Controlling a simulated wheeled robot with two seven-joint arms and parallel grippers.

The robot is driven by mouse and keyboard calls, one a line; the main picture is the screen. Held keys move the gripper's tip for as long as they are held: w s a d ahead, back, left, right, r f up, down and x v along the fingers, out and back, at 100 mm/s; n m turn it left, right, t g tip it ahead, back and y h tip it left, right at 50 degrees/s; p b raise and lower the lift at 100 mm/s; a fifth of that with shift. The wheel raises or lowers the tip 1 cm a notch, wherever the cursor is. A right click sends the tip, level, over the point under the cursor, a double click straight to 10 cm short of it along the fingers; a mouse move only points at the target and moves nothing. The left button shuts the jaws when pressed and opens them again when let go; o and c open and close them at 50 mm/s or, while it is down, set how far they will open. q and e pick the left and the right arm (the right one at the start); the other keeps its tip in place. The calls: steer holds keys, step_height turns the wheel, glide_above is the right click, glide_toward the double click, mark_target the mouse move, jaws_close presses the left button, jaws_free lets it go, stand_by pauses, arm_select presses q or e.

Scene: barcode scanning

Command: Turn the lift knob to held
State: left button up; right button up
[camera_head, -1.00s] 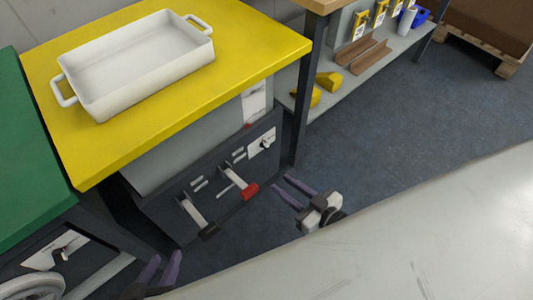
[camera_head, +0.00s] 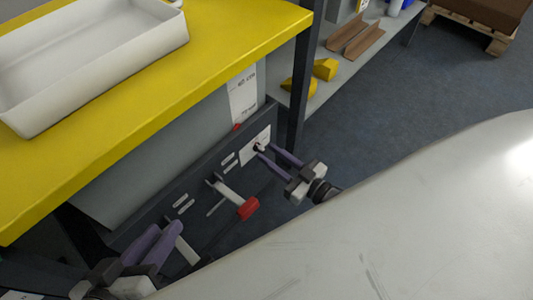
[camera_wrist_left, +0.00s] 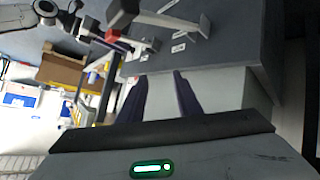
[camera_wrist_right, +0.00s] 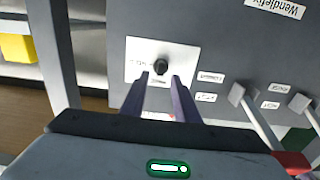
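The lift knob (camera_head: 258,147) is a small black knob on a white plate at the right end of the dark panel under the yellow table. It also shows in the right wrist view (camera_wrist_right: 161,67), where its small pointer and marks are too fine to read. My right gripper (camera_head: 267,150) is open, its two purple fingertips just short of the knob and one to each side of it; I cannot tell whether they touch it. My left gripper (camera_head: 166,229) is open and empty in front of the panel's left part, near a pale lever (camera_head: 184,246).
A lever with a red grip (camera_head: 248,208) sticks out between my grippers. A white baking dish (camera_head: 95,60) stands on the yellow table (camera_head: 210,75). A dark table leg (camera_head: 300,85) is right of the knob. Open floor (camera_head: 400,90) lies to the right.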

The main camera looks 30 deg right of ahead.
mark_target(260, 149)
arm_select(q)
steer(key=shift+d+r, duration=0.15)
steer(key=shift+r, duration=0.1)
arm_select(e)
steer(key=shift+x, duration=1.05)
steer(key=shift+c, duration=0.3)
jaws_close()
